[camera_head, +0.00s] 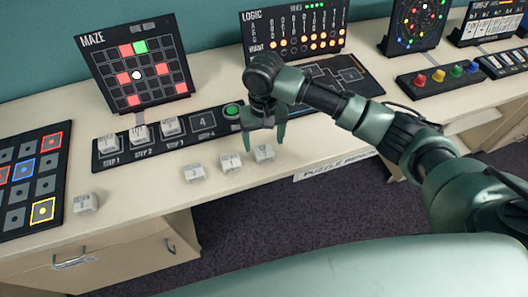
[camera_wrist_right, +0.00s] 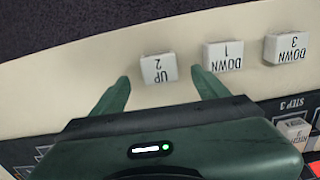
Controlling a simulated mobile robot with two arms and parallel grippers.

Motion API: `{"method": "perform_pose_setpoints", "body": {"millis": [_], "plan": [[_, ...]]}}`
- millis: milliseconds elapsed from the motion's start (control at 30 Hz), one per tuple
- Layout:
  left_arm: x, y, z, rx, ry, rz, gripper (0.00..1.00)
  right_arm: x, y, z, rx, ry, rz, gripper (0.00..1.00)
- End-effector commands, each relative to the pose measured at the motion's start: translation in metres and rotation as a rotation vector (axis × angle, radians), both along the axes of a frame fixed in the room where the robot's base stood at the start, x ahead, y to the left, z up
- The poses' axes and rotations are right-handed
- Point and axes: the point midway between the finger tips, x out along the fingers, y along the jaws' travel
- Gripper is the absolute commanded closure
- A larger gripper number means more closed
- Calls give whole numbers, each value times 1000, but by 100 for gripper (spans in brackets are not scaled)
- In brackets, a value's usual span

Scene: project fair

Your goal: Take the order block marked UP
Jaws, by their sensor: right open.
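The white block marked UP 2 (camera_wrist_right: 158,68) lies on the table in the right wrist view, ahead of and between my open fingers. In the head view it is the rightmost block (camera_head: 264,154) of the loose row. My right gripper (camera_head: 264,147) is open and empty, pointing down above this block; its fingers also show in the wrist view (camera_wrist_right: 159,76). A block marked DOWN 1 (camera_wrist_right: 224,56) sits beside it, close to one finger, and DOWN 3 (camera_wrist_right: 286,48) lies further along. My left gripper is not in view.
A black step strip (camera_head: 150,153) behind the row holds blocks on steps 1 to 3; step 4 (camera_head: 203,122) is bare. A green button (camera_head: 233,110) is at its right end. The maze board (camera_head: 108,88) and logic board (camera_head: 330,52) stand behind. Another block (camera_head: 84,202) lies left.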

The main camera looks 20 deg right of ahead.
Motion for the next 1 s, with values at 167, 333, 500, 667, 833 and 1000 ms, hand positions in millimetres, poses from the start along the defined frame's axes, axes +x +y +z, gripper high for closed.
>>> {"method": "perform_pose_setpoints", "body": {"millis": [167, 333, 500, 667, 833, 1000], "plan": [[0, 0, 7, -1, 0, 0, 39, -1, -1, -27, -1, 3, 1, 25], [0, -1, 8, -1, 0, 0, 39, 0, -1, -40, -1, -1, 2, 25], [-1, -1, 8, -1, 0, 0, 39, 0, -1, -41, -1, -1, 3, 25], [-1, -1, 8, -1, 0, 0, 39, 0, -1, -41, 0, -1, 3, 62], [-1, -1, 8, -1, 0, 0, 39, 0, -1, -40, 0, -2, 2, 92], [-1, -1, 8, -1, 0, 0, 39, 0, -1, -40, 0, -2, 2, 93]]}}
